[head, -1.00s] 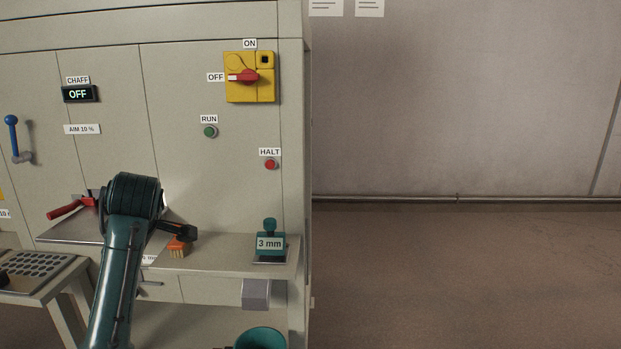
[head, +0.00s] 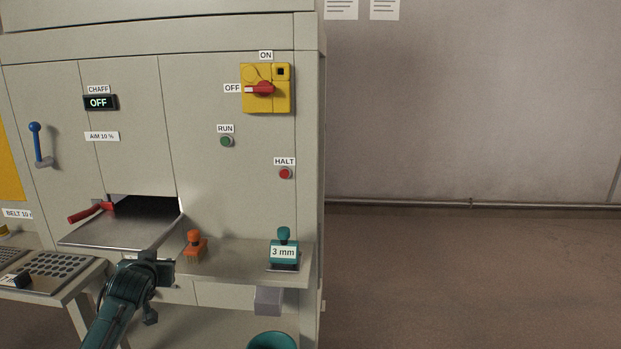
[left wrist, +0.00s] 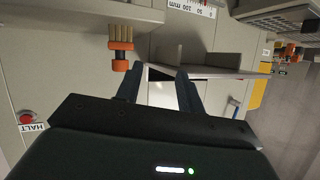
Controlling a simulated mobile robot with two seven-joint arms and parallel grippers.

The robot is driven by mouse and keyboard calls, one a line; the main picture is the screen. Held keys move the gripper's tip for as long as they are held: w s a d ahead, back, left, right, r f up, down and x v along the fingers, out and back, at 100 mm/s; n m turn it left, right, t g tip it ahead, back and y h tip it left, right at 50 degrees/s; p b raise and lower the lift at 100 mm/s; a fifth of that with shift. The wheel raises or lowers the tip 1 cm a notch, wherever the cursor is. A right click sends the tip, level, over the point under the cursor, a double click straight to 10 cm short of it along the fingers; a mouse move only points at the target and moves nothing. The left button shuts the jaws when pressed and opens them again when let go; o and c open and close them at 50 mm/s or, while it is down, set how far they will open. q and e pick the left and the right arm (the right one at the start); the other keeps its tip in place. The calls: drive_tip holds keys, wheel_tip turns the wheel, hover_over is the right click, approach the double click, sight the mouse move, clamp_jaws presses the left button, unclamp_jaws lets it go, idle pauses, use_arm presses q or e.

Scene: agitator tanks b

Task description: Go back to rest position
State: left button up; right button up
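My left gripper (head: 158,287) is low in the head view, in front of the shelf edge and below the metal tray. In the left wrist view its two fingers (left wrist: 160,82) stand apart with nothing between them, so it is open and empty. An orange brush (head: 194,246) stands upright on the shelf, to the right of the gripper and clear of it. The brush also shows in the left wrist view (left wrist: 121,56), upside down in that picture. My right gripper is in neither view.
The metal tray (head: 110,233) juts from the machine's dark opening, with a red handle (head: 88,214) beside it. A teal 3 mm block (head: 284,255) stands on the shelf (head: 235,268). A perforated rack (head: 62,270) is at left, a teal bucket (head: 272,341) below. The floor at right is clear.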

use_arm(q)
drive_tip(key=w+d+r+m+t+h, duration=0.2)
drive_tip(key=d+r+m+t, duration=0.2)
drive_tip(key=r+m, duration=0.15)
drive_tip(key=s+d+f+g+h, duration=0.2)
drive_tip(key=s+d+f, duration=0.4)
drive_tip(key=s+f, duration=0.35)
drive_tip(key=s+d+f+g+h, duration=0.1)
drive_tip(key=s+d+f+h, duration=0.1)
drive_tip(key=s+d+f, duration=0.7)
drive_tip(key=s+d+f+g, duration=0.1)
drive_tip(key=s+d+f, duration=0.1)
drive_tip(key=s, duration=0.8)
drive_tip(key=s+d+f+g+h, duration=0.1)
drive_tip(key=s+f, duration=0.4)
drive_tip(key=s, duration=0.6)
drive_tip(key=d+g, duration=0.1)
drive_tip(key=d, duration=0.1)
drive_tip(key=shift+d+f+n+h, duration=0.15)
drive_tip(key=shift+d+n+h, duration=0.15)
drive_tip(key=shift+n, duration=0.05)
drive_tip(key=shift+a, duration=0.1)
